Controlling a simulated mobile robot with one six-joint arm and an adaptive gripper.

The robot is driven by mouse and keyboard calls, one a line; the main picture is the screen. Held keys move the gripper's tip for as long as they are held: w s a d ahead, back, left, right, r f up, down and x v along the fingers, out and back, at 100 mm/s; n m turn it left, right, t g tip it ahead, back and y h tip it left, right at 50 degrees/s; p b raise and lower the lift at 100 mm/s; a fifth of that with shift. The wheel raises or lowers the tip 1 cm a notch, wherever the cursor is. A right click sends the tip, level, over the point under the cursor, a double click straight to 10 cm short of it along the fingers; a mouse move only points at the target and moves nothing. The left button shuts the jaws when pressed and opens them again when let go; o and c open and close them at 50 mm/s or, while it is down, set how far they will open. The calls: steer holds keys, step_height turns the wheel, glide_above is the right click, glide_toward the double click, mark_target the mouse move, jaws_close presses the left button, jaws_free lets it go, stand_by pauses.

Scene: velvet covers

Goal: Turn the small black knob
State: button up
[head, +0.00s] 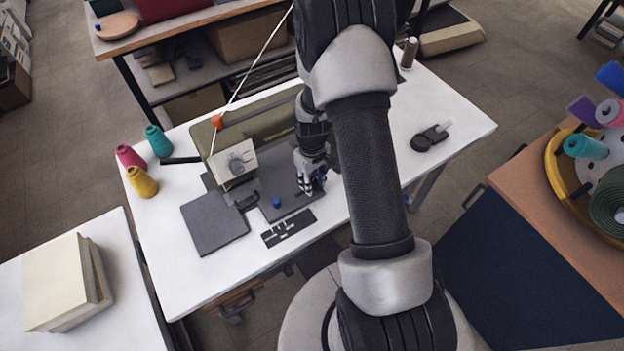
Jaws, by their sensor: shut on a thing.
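An olive-green sewing machine (262,128) with a pale end face stands on the white table (455,110). A grey round dial (236,164) with a darker centre sits on that face. I cannot clearly make out a small black knob; my gripper and arm hide part of the machine's right end. My gripper (311,188) points down beside the machine's right part, over its dark grey bed. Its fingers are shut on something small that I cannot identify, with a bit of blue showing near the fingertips.
A blue piece (276,202) lies on the machine's bed, by a dark plate with slots (289,228). Pink (130,158), teal (158,140) and yellow (142,181) thread cones stand at left. A black object (430,138) lies at right, with bare table around it.

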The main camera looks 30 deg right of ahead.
steer(key=shift+n, duration=1.2)
steer(key=o, duration=1.1)
steer(key=shift+r, duration=0.1)
step_height(320, 180, up, 12)
steer(key=shift+f, duration=0.1)
